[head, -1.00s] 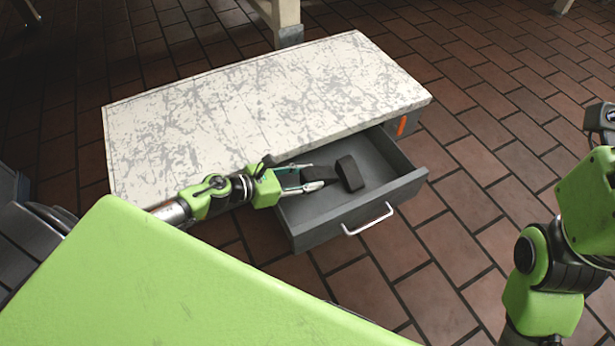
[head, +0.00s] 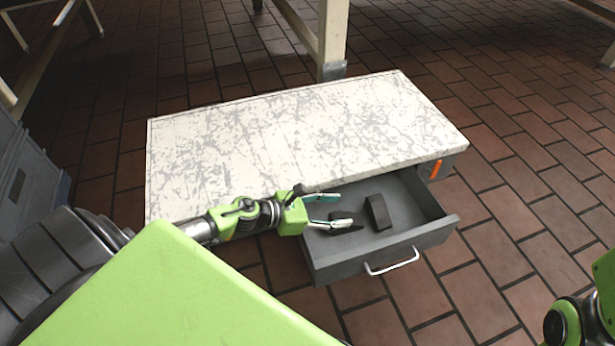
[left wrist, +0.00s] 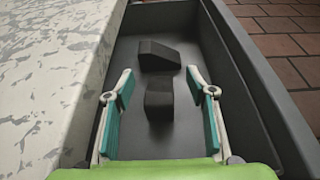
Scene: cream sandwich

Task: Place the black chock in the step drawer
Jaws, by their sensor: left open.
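The step drawer (head: 405,252) is pulled out, grey with a pale handle. Two black chocks lie in it. One black chock (head: 378,212) is toward the drawer's middle; it is the farther, wedge-shaped one in the left wrist view (left wrist: 158,57). The other black chock (left wrist: 158,100) lies just nearer, between and beyond my open fingers, and is partly hidden by a finger in the head view. My left gripper (head: 332,210) is open and empty over the drawer's left part; its teal-padded fingers also show in the left wrist view (left wrist: 160,88). My right gripper is out of view.
The low step has a worn white top (head: 290,140) directly behind the drawer, beside my left arm. An orange mark (head: 436,168) is on its right end. A wooden table leg (head: 333,40) stands behind it. The brick floor (head: 520,200) is clear to the right.

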